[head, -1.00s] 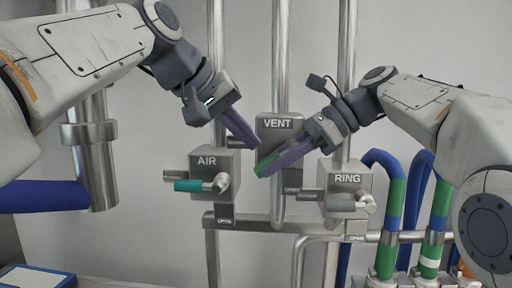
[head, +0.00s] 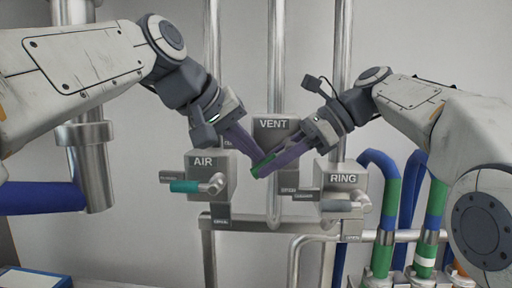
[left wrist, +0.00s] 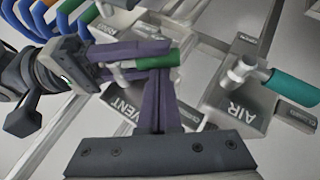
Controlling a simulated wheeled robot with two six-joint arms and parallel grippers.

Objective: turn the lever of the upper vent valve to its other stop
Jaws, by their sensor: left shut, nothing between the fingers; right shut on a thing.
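The grey VENT valve box (head: 273,128) is in the upper middle of the head view, above the AIR and RING boxes. Its green lever handle (head: 263,165) points down-left, partly covered by my right gripper (head: 266,172), which is shut on it. The green handle (left wrist: 174,58) also shows in the left wrist view, with the right gripper's purple fingers (left wrist: 130,52) across it. My left gripper (head: 255,150) is shut and empty, its tips close beside the handle. In the left wrist view its purple fingers (left wrist: 158,100) reach up near the handle; contact cannot be told.
The AIR box (head: 208,172) with a teal lever (head: 184,186) stands lower left. The RING box (head: 343,182) with its lever stands lower right. Vertical steel pipes (head: 274,60) run behind. Blue and green hoses (head: 388,200) are at the right.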

